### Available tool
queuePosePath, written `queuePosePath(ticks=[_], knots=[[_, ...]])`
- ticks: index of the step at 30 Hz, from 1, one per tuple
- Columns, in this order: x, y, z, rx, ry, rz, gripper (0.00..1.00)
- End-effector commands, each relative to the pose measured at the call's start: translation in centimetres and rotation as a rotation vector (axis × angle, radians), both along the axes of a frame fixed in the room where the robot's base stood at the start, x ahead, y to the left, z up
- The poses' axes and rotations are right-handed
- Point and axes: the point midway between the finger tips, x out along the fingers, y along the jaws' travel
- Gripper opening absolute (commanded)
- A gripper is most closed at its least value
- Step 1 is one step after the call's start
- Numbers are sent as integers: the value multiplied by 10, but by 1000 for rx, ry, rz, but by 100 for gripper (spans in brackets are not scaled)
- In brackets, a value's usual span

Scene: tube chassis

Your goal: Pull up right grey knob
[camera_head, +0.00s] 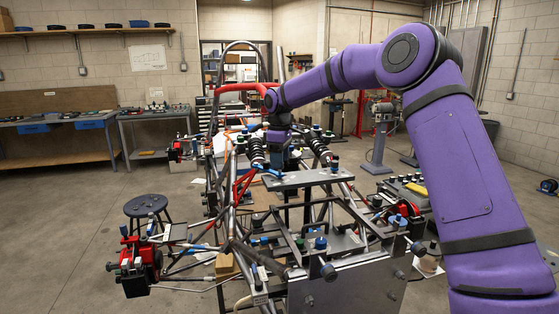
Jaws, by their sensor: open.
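The tube chassis (232,190) stands in the middle of the room. Two dark grey round knobs show at its front plate: one near the plate's middle (328,271) and one further right (418,248). I cannot tell for sure which part the task calls the right grey knob. My gripper (284,167) hangs at the end of my purple arm over the chassis, behind the flat grey plate (300,180). It is open, and its fingertips are small and partly lost among the chassis parts. It is well apart from the two front knobs.
A round dark stool (146,205) stands left of the chassis. Workbenches (60,122) line the left wall. A tray with several small parts (405,190) is at the chassis's right side. Tubes, coil springs and red clamps crowd the space around my gripper. Open floor lies at left.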

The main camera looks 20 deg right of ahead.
Motion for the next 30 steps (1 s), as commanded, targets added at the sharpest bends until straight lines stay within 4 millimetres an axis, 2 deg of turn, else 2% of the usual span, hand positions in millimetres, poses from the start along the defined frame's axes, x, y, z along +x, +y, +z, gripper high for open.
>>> queuePosePath(ticks=[15, 21, 30], knots=[[0, 1, 86, 0, -4, 0, 53], [0, 0, 102, 1, -3, 1, 53], [0, 0, 104, 0, -2, 1, 53]])
